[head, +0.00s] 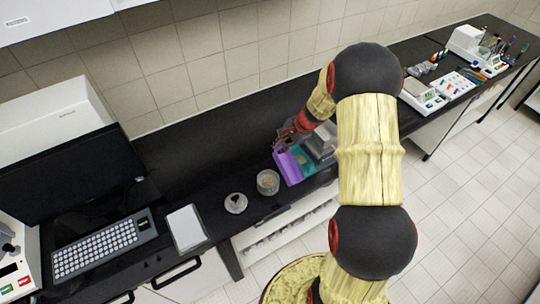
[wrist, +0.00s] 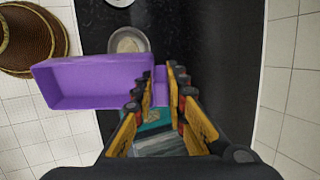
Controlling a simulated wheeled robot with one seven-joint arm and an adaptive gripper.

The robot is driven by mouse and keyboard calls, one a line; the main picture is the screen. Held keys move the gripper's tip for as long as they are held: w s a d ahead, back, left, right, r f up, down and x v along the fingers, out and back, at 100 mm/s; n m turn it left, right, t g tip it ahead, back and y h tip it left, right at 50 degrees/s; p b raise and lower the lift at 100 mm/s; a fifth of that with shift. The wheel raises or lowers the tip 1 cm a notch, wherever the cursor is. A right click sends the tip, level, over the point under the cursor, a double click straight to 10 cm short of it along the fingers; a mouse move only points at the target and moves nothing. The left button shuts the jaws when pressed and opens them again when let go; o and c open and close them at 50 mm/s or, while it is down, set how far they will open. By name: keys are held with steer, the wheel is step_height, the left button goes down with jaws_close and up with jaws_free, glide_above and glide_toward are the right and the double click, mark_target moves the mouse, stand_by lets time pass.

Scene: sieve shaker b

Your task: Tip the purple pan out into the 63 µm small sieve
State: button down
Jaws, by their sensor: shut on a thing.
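The purple pan (head: 287,166) is a shallow rectangular tray, and it also shows in the wrist view (wrist: 92,82). My gripper (head: 288,139) is shut on the pan's right end in the wrist view (wrist: 161,78). The pan's inside looks bare in the wrist view. A small round sieve (head: 268,182) with a pale inside stands on the black bench, just left of the pan; the wrist view shows it beyond the pan (wrist: 129,42). Its size label cannot be read. A teal pan (head: 304,158) lies under and beside the purple one.
A round metal piece (head: 236,203) with a dark middle lies left of the sieve. A white pad (head: 186,228), keyboard (head: 104,243) and monitor (head: 70,175) are further left. Grey equipment (head: 320,142) stands right of the pans. The bench behind the sieve is clear.

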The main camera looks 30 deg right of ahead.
steer(key=shift+r+g+h+p, duration=0.3)
steer(key=shift+r+g+p, duration=0.15)
steer(key=shift+p, duration=2.4)
steer(key=shift+f, duration=0.15)
steer(key=shift+a+g+h, duration=0.1)
steer(key=shift+g+h, duration=0.2)
steer(key=shift+g, duration=0.25)
steer(key=shift+w+g, duration=0.1)
steer(key=shift+g, duration=0.3)
steer(key=shift+r+g+h, duration=0.3)
steer(key=shift+g+h, duration=0.5)
